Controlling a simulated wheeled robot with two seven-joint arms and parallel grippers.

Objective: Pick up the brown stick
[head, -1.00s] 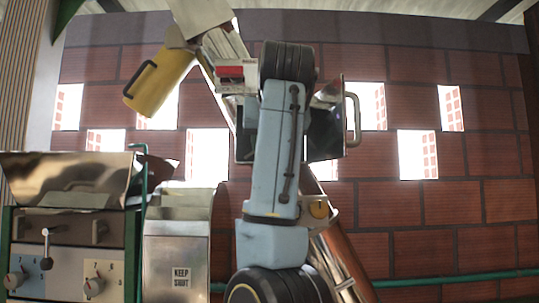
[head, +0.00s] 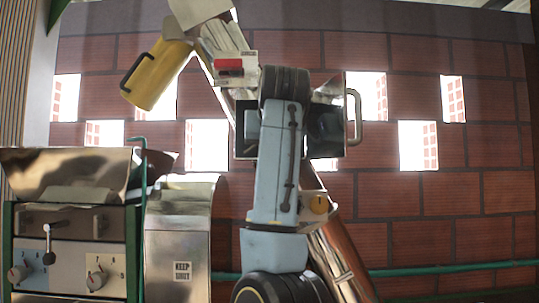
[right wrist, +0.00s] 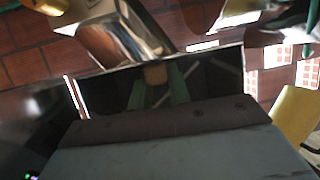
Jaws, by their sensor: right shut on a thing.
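My right gripper (right wrist: 156,84) shows in the right wrist view, beyond its dark palm. Its two greenish fingers are shut on a small brown piece, which looks like the end of the brown stick (right wrist: 155,73). The rest of the stick cannot be made out. In the head view my blue right arm rises up the middle and hides the gripper and the stick. My left gripper is not in view.
A shiny metal box with a handle (head: 354,118) is just right of my arm. A yellow container (head: 156,76) hangs at upper left. A brick wall (head: 440,205) lies behind.

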